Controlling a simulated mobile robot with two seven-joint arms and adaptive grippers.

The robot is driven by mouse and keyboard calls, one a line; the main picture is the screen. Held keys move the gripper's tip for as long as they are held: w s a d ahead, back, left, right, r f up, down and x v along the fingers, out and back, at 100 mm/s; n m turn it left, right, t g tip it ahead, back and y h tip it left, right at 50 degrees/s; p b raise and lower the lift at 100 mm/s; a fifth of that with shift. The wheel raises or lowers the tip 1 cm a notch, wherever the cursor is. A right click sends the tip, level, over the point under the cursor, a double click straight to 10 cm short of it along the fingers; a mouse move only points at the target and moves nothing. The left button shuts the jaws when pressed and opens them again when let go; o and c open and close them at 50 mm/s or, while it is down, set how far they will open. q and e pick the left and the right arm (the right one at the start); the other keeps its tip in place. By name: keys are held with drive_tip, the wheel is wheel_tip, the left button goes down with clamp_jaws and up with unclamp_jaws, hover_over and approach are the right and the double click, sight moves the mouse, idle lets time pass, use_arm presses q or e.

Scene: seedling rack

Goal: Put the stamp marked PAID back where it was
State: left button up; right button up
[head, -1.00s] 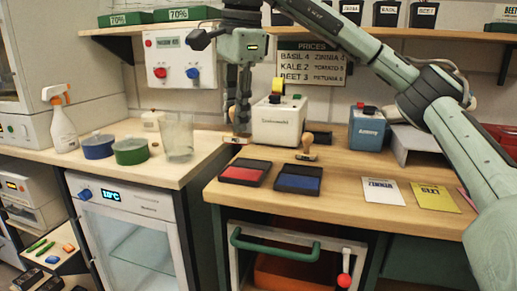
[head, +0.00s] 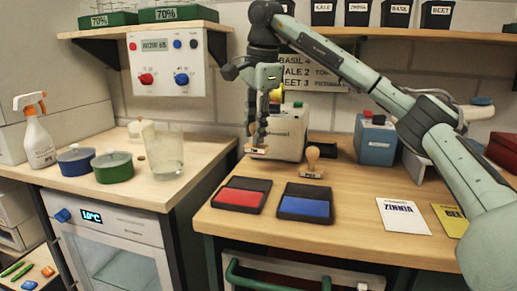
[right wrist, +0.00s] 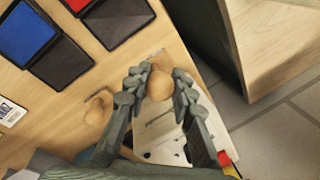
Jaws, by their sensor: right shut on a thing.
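My right gripper (head: 257,140) is shut on a stamp (head: 257,150) with a small pale base, at the front left of the white machine. In the right wrist view the round wooden handle (right wrist: 160,84) shows between the fingertips of the right gripper (right wrist: 160,85). The marking on the held stamp is too small to read. Another stamp (head: 312,162) with a wooden knob stands upright on the bench, to the right of the held one; it also shows in the right wrist view (right wrist: 97,108). My left gripper is not in view.
An open red ink pad (head: 241,196) and a blue one (head: 306,204) lie in front of the stamps. Behind are a white machine (head: 286,128) and a blue box (head: 375,140). Seed packets (head: 402,215) lie at right. A gap separates this bench from the left counter (head: 190,180).

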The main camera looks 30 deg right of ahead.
sight(258, 147)
drive_tip(key=shift+w+d+f, duration=0.4)
drive_tip(key=shift+d+f, duration=0.1)
drive_tip(key=shift+d, duration=0.25)
drive_tip(key=shift+f, duration=2)
drive_tip(key=shift+f, duration=0.1)
drive_tip(key=o, duration=0.9)
